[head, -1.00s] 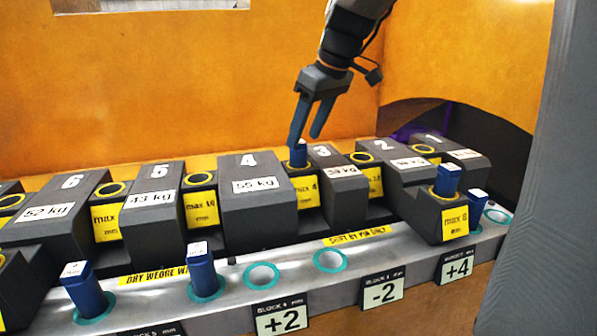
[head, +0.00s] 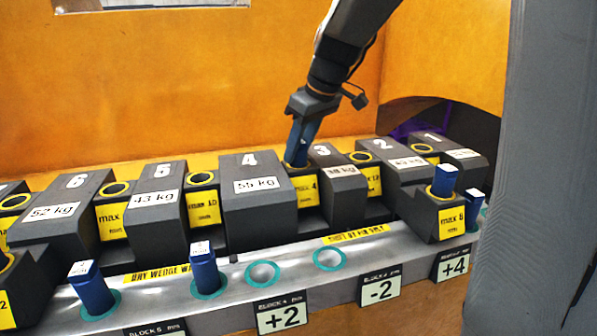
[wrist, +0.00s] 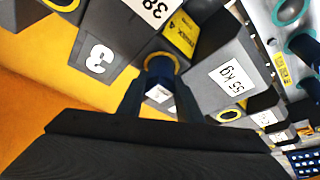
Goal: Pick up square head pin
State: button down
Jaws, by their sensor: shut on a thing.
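The blue square head pin (wrist: 158,72) stands in a yellow-ringed hole between block 3 and block 4. My gripper (head: 299,150) has come down over it from above, and its fingers are shut on the pin's head. In the wrist view the pin sits between the two fingers (wrist: 158,98), with its white top label partly showing. The pin's lower end is hidden in the hole. In the head view the fingers cover most of the pin.
Other blue pins stand in the front rail (head: 91,288), (head: 204,268) and in the offset block at right (head: 444,180). Empty teal-ringed holes (head: 262,273) lie in the rail. Block 4 (head: 255,190) and block 3 (head: 335,172) rise close on either side of the held pin.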

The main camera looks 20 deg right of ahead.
jog(key=shift+r, duration=0.2)
notch_tip(320, 180, up, 40)
jog(key=p, duration=1)
jog(key=shift+f, duration=0.15)
dwell(0.5)
